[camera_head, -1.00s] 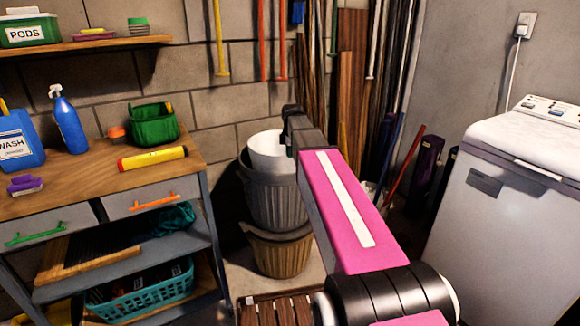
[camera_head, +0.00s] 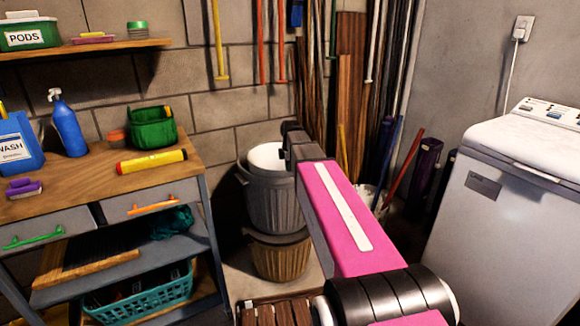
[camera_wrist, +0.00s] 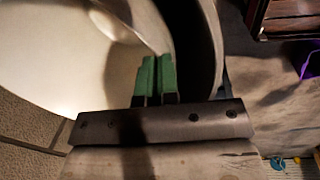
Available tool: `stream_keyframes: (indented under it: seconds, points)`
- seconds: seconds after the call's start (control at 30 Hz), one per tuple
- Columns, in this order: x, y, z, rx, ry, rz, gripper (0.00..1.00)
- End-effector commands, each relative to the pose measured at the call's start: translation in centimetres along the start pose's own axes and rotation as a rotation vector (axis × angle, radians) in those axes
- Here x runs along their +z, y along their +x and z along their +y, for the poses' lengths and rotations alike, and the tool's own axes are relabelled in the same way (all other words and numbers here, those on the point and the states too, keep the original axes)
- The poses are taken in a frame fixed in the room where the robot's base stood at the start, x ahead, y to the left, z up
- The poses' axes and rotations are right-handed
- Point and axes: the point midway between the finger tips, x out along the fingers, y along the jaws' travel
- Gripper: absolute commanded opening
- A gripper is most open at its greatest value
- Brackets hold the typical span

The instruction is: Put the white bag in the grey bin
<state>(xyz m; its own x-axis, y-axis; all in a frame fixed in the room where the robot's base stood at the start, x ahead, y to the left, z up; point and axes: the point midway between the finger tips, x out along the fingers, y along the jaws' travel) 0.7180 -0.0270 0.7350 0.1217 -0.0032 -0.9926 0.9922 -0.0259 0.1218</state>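The white bag (camera_head: 266,156) sits mostly down inside the grey bin (camera_head: 275,205), with only its upper part showing at the mouth. In the wrist view the bag (camera_wrist: 70,40) fills the left side, its open inside facing the camera. The bin's dark curved wall (camera_wrist: 207,45) shows just to its right. My gripper (camera_wrist: 157,72) has its two green fingertips close together at the bag's right edge, and looks shut on that edge. In the head view my fingers are hidden behind my wrist.
A tan basket (camera_head: 278,260) stands below and in front of the bin. A wooden workbench (camera_head: 100,175) is at left, and a white washing machine (camera_head: 510,200) at right. Long poles and boards (camera_head: 350,90) lean on the wall behind.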

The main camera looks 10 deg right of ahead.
Motion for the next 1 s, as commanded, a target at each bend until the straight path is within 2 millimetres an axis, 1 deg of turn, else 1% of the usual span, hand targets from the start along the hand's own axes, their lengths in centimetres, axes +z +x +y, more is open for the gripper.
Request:
stream_keyframes:
  seconds: [0.27,0.37,0.63,0.77,0.87,1.0]
  points:
    - [0.0,0.5,-0.1,0.000,0.000,0.000,0.00]
    - [0.0,0.5,-0.1,0.000,0.000,0.000,0.27]
    - [0.0,0.5,-0.1,0.000,0.000,0.000,0.27]
    - [0.0,0.0,0.0,0.001,0.000,0.000,0.27]
    - [0.0,-1.1,0.1,0.002,0.000,0.000,0.27]
    - [0.0,-3.4,0.1,0.003,0.000,0.000,0.27]
